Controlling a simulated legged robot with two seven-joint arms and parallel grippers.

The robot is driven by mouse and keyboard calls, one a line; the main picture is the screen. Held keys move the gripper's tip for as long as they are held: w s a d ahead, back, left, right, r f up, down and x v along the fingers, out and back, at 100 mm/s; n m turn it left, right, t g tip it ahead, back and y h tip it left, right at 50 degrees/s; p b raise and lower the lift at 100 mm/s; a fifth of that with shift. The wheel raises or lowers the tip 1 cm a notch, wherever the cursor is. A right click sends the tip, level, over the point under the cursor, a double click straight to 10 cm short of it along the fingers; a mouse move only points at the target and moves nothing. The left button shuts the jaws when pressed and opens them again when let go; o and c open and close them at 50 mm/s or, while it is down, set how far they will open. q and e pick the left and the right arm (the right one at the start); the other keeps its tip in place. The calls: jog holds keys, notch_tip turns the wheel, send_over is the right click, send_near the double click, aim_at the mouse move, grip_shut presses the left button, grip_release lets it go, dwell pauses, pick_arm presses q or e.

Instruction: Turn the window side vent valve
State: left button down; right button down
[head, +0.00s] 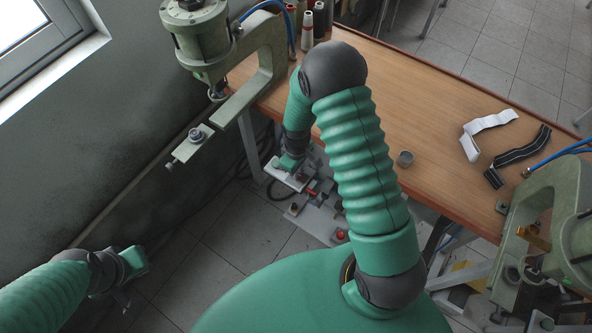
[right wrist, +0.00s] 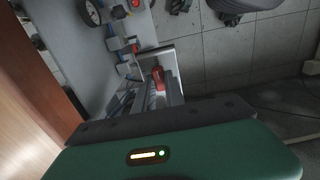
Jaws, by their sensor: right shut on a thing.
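The vent valve shows as a small red handle (right wrist: 158,77) on a pale pneumatic panel in the right wrist view. My right gripper (right wrist: 150,95) is shut on this red handle, with its fingers on either side of it. In the head view my right gripper (head: 299,180) reaches down beside the table, over the grey panel (head: 318,221). The arm and gripper hide part of the valve there. My left gripper (head: 123,299) hangs low at the lower left, away from the panel; its fingers are too small to judge.
A green press (head: 262,88) stands on the window side of the wooden table (head: 440,95), and a second press (head: 560,215) at the right. A red button (head: 340,236) sits on the panel.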

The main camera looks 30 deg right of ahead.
jog(key=shift+w+d, duration=0.1)
dwell(0.3)
jog(key=c, duration=1.4)
grip_release()
jog(key=shift+r, duration=0.1)
notch_tip(320, 180, up, 17)
jog(key=shift+f, duration=0.2)
